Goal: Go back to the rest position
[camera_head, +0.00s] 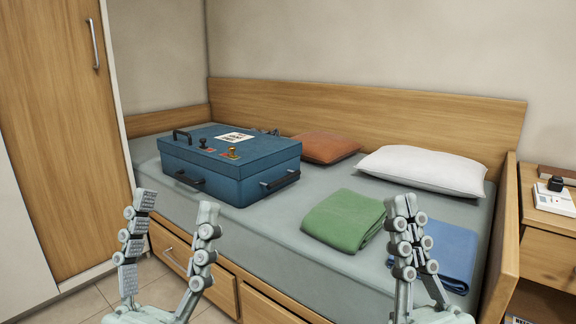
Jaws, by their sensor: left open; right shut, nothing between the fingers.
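My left gripper (172,222) is at the lower left, in front of the bed's drawers. Its fingers point up and stand apart, with nothing between them. My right gripper (408,220) is at the lower right, its fingers together and empty. In the picture it covers part of the folded blue cloth (452,255) and the edge of the folded green cloth (343,220). I cannot tell how far it is from them. A blue case (235,178) lies closed on the bed, behind and apart from the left gripper.
The bed (330,262) has a wooden frame, with a drawer (205,268) in its front. An orange pillow (325,147) and a white pillow (425,170) lie at the back. A wardrobe (65,130) stands left, a bedside table (545,245) right. Some tiled floor (95,298) shows at lower left.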

